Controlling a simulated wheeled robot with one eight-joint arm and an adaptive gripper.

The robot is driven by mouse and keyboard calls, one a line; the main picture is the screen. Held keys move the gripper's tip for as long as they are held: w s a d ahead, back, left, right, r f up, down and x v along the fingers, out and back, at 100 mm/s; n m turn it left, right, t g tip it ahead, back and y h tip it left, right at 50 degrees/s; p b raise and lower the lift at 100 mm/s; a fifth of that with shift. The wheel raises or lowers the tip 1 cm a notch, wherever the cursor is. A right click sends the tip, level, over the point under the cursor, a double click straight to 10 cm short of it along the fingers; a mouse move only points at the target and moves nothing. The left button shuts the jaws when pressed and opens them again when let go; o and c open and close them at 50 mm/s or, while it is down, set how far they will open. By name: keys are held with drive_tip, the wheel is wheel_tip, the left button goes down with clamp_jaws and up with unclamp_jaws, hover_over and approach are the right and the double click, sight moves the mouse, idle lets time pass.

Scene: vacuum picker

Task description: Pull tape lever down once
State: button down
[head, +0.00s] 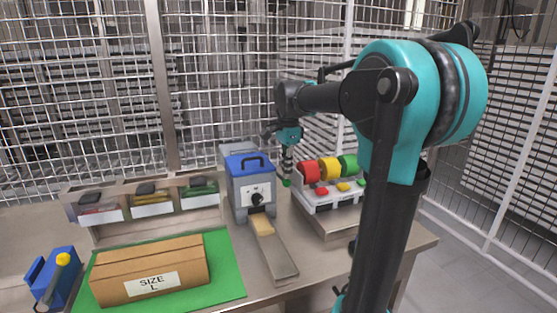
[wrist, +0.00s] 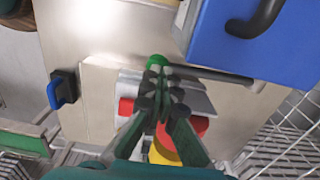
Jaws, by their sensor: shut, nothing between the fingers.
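The blue and grey tape machine (head: 250,185) stands on the bench with a dial on its front and a brown tape strip (head: 262,226) coming out. Its blue top (wrist: 245,40) fills the upper right of the wrist view. A dark lever rod (wrist: 215,74) runs from beneath that top to a green knob (wrist: 156,61). The green knob (head: 286,183) also shows to the right of the machine in the head view. My gripper (head: 287,163) points down, shut and empty, above the knob. In the wrist view its fingertips (wrist: 164,78) overlap the knob's near side; contact cannot be told.
Right of the machine is a white unit with red, yellow and green rolls (head: 329,168) and coloured buttons. A brown carton (head: 150,270) marked SIZE L lies on a green mat (head: 228,275). Labelled bins (head: 152,204) stand behind. Mesh fencing encloses the bench.

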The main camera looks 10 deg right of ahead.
sight(288, 182)
drive_tip(key=shift+f, duration=0.2)
drive_tip(key=shift+s+f, duration=0.2)
drive_tip(key=shift+f, duration=1.7)
drive_tip(key=shift+w+f, duration=0.2)
drive_tip(key=shift+f, duration=1.5)
